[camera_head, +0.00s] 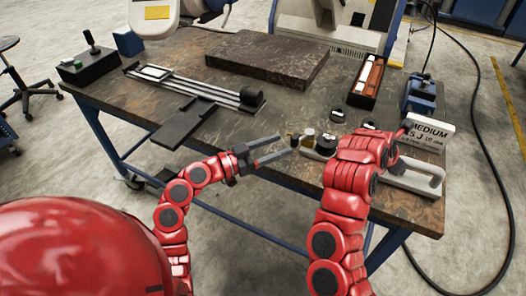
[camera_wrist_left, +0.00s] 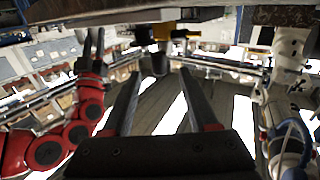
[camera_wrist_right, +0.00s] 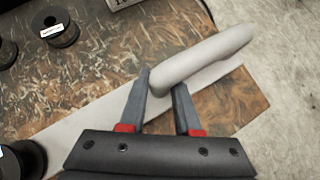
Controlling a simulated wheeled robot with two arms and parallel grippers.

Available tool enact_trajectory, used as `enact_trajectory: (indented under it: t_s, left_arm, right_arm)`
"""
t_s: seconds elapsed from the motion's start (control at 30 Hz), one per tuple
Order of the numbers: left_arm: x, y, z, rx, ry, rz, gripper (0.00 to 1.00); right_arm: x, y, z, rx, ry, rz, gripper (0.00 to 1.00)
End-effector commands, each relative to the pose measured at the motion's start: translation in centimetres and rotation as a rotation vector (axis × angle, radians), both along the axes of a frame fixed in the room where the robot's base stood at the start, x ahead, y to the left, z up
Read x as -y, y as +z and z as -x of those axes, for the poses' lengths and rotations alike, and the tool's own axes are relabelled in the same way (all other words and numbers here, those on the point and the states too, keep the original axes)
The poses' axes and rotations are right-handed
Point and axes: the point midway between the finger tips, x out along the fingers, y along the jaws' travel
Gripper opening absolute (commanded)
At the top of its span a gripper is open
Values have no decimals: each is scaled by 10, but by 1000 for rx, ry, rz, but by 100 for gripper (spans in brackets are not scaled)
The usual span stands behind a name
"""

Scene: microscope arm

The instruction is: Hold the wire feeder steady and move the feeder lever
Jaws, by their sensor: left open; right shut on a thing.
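The wire feeder lies along the table's front right edge, with a light grey base and a raised grey handle (camera_head: 428,172) at its right end. The handle (camera_wrist_right: 205,58) also shows in the right wrist view. My right gripper (camera_wrist_right: 162,82) is shut on its near end; my red forearm hides this grip in the head view. My left gripper (camera_head: 284,146) is open and empty at the feeder's left end. A small dark knob (camera_wrist_left: 158,64), perhaps the lever, shows in the left wrist view just beyond its open fingertips, by a brass-coloured part (camera_head: 308,134).
Dark spools (camera_head: 337,116) stand on the table behind the feeder. A block marked MEDIUM (camera_head: 428,132) and a blue vise (camera_head: 421,95) are at the right. A dark slab (camera_head: 268,58) and a railed fixture (camera_head: 195,88) lie farther back.

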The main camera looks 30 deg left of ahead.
Motion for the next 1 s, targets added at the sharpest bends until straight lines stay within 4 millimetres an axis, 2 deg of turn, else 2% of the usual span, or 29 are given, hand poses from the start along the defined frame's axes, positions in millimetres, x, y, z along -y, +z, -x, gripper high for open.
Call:
enact_trajectory:
  t_s: [0.1, 0.33, 0.8, 0.83, 1.0]
  left_arm:
    - [-17, 0, 19, 0, 8, 3, 60]
    - [-33, -1, 43, -2, 2, 1, 60]
    - [-36, -1, 49, -1, 0, 1, 60]
    - [-36, -1, 49, -1, 0, 1, 60]
    - [-36, -1, 48, -1, 0, 1, 60]
  right_arm:
    - [0, 2, -1, 4, 1, 0, 0]
    - [0, 2, -1, 4, 1, 0, 0]
    - [0, 2, -1, 4, 1, 0, 0]
    - [0, 2, -1, 4, 1, 0, 33]
    - [0, 1, 0, 2, 0, 0, 64]
